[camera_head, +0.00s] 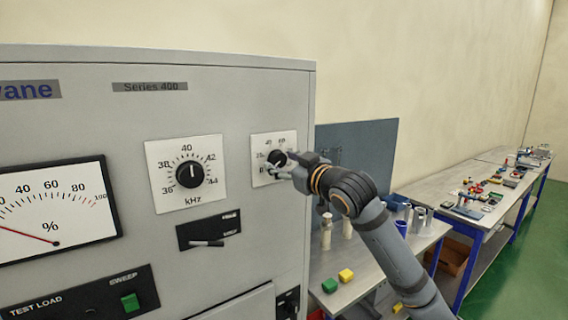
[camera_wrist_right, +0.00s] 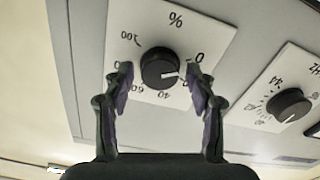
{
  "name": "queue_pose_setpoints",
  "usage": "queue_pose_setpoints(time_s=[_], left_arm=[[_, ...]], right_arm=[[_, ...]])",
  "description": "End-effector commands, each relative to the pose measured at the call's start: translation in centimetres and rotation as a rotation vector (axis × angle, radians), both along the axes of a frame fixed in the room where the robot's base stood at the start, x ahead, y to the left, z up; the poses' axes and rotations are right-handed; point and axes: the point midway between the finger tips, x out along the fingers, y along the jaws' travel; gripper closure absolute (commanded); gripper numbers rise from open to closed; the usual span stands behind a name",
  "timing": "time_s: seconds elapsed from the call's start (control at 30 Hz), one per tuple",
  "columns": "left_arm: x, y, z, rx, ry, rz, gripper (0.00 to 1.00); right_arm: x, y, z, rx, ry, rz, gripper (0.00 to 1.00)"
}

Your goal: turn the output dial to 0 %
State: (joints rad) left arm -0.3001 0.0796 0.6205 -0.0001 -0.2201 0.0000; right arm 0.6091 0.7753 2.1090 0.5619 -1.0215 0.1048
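The output dial is a black round knob (camera_wrist_right: 160,68) on a white plate marked %, seen upside down in the right wrist view. Its white pointer line points between the 0 and the 20 region; one finger hides the 20. In the head view the dial (camera_head: 277,157) is at the cabinet's right edge, partly covered by my right gripper (camera_head: 286,168). In the wrist view my right gripper (camera_wrist_right: 158,78) is open, with one finger on each side of the knob and a visible gap to it. My left gripper is not in view.
A kHz dial (camera_head: 190,174) sits left of the output dial, with a small lever switch (camera_head: 208,243) below. A % meter (camera_head: 55,210) is at the left. A workbench (camera_head: 345,295) with coloured blocks stands right of the cabinet.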

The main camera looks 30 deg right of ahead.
Motion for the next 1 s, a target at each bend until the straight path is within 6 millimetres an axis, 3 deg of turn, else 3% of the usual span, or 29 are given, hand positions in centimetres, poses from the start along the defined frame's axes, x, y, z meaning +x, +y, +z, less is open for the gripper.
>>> queue_pose_setpoints(time_s=[0.33,0.7,0.87,1.0], left_arm=[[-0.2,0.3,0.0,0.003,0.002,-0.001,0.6],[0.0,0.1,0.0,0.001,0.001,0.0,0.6],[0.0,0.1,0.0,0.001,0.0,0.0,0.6],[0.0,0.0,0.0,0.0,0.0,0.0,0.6]], right_arm=[[0.0,0.0,0.4,0.003,-0.001,0.0,0.39],[0.0,0.1,7.9,0.004,-0.005,0.004,0.39],[0.0,0.0,9.7,0.002,-0.002,0.001,0.39],[0.0,0.0,10.0,0.001,0.001,0.0,0.39]])
